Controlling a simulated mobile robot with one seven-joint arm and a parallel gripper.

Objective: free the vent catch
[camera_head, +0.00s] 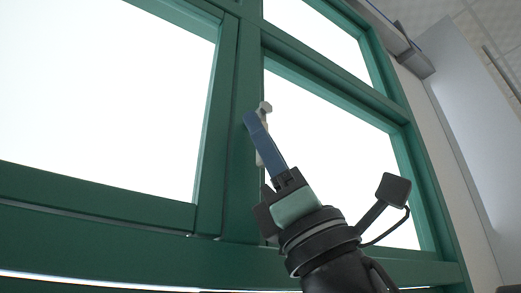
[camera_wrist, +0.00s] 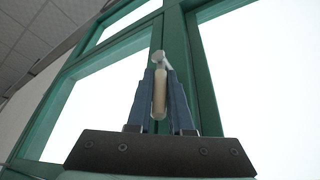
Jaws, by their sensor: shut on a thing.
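The vent catch (camera_head: 265,107) is a small pale piece at the green upright post between two panes. It also shows in the wrist view (camera_wrist: 159,92), with a cream lever and a greyish-white rounded end at the top. My gripper (camera_head: 253,122) reaches up to it from below with long blue fingers. In the wrist view my gripper (camera_wrist: 160,76) is shut on the catch, with one blue finger on each side of the cream lever. The end of the catch sticks out beyond the fingertips. The fingers hide part of the lever in the head view.
The green window frame (camera_head: 240,85) surrounds several bright white panes, with crossbars above and below the catch. A pale wall (camera_head: 430,130) with a grey fitting (camera_head: 415,64) stands at the right. A tiled ceiling (camera_wrist: 30,40) shows at upper left in the wrist view.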

